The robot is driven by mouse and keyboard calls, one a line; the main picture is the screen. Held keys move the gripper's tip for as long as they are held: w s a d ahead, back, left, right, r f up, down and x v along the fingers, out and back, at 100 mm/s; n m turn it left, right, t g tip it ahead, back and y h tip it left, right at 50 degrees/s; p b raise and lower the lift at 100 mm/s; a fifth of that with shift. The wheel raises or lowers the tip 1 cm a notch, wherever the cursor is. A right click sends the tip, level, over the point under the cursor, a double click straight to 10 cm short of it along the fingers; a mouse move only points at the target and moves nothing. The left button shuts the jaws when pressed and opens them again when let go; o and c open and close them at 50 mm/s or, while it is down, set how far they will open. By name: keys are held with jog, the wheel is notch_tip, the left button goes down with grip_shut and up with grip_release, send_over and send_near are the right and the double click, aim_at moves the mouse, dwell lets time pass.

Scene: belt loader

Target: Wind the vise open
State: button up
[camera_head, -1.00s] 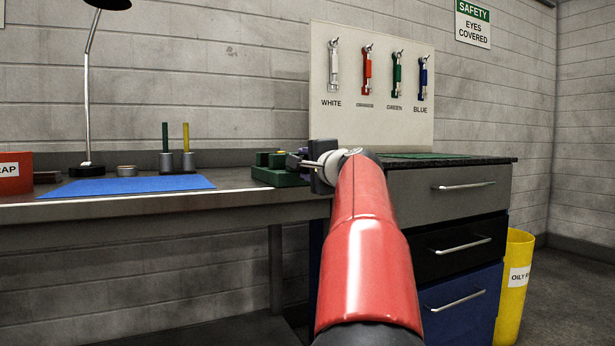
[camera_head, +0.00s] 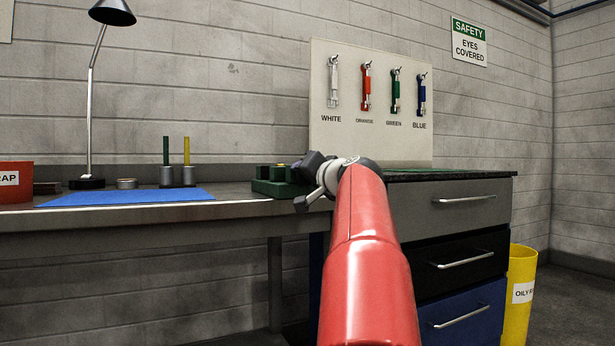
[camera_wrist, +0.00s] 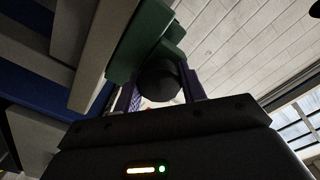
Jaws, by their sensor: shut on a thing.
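The green vise (camera_head: 275,187) sits on the bench near its right part, and its green body also shows in the wrist view (camera_wrist: 140,42). My gripper (camera_head: 308,178) is at the right side of the vise, turned at a tilt. In the wrist view my gripper (camera_wrist: 160,92) has its two purple fingers on either side of a dark round vise handle (camera_wrist: 160,82), and it is shut on it. In the head view my arm and wrist hide the handle and part of the vise's right side.
A blue mat (camera_head: 130,197), a lamp (camera_head: 88,183) and a red scrap bin (camera_head: 15,182) are on the bench to the left. A tool board (camera_head: 345,130) stands behind. A drawer cabinet (camera_head: 480,220) and a yellow bin (camera_head: 520,275) are at the right.

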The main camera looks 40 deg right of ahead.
jog(key=shift+f+n, duration=0.15)
jog(key=shift+n, duration=0.15)
dwell(0.4)
jog(key=o, duration=1)
jog(key=v, duration=0.7)
jog(key=shift+s+a, duration=0.15)
jog(key=shift+s, duration=0.25)
